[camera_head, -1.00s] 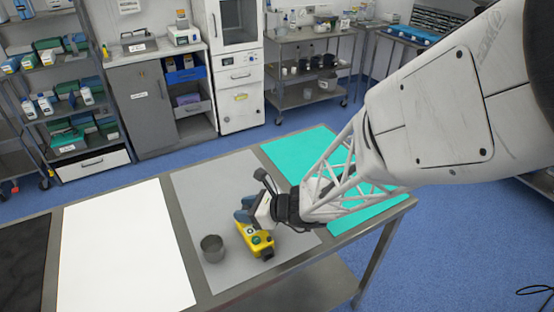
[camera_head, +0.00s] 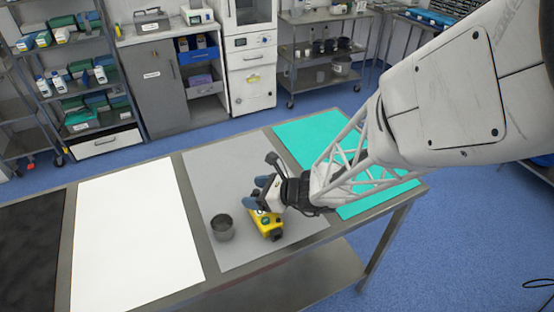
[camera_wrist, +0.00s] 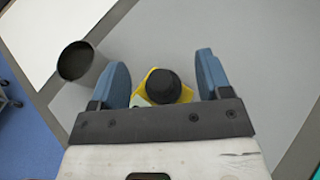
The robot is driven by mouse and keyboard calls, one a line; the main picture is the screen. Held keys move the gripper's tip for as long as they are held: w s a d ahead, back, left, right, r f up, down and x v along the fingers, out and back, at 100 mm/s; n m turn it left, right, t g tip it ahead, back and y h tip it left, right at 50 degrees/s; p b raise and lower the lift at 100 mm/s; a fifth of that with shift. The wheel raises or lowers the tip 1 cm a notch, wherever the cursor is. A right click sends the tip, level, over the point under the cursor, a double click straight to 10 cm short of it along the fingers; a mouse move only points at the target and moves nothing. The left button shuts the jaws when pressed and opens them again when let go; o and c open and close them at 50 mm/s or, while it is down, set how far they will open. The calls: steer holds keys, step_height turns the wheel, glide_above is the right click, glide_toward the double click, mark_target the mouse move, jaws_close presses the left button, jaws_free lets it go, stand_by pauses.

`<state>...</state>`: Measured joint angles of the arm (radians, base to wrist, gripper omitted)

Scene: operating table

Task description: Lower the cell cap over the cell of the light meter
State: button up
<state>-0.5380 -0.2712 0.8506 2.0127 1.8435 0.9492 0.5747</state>
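The light meter is a small yellow body (camera_head: 266,226) on the grey mat, close to the table's front edge. My gripper (camera_head: 262,193) is over its far end, pointing down, and hides part of it. In the wrist view, my gripper (camera_wrist: 163,80) has its two blue fingers apart, one on each side of a round black piece (camera_wrist: 163,86). This piece looks like the cell cap and appears on or just above the yellow meter. Gaps show between it and both fingers. I cannot tell its exact height, and the cell is not visible.
A grey open cup (camera_head: 222,228) stands left of the meter on the grey mat (camera_head: 215,165), near the left finger in the wrist view. A white mat (camera_head: 130,240) lies to the left and a turquoise mat (camera_head: 310,135) to the right. The grey mat's far part is clear.

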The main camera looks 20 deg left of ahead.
steer(key=shift+d, duration=0.15)
steer(key=shift+v, duration=3.75)
steer(key=shift+r, duration=0.1)
steer(key=s+d+r+n+h, duration=0.4)
steer(key=d+r+n, duration=0.2)
steer(key=d, duration=0.5)
steer(key=s+d+r+n+t+h, duration=0.1)
steer(key=s+d+r+n+h, duration=0.4)
steer(key=d, duration=0.7)
steer(key=s+d+r+n+t+h, duration=0.1)
steer(key=s+d+r+n+h, duration=0.3)
steer(key=d, duration=0.8)
step_height(320, 180, up, 3)
steer(key=s+n, duration=0.1)
steer(key=n, duration=0.2)
steer(key=shift+h, duration=0.3)
steer(key=shift+d+f, duration=0.15)
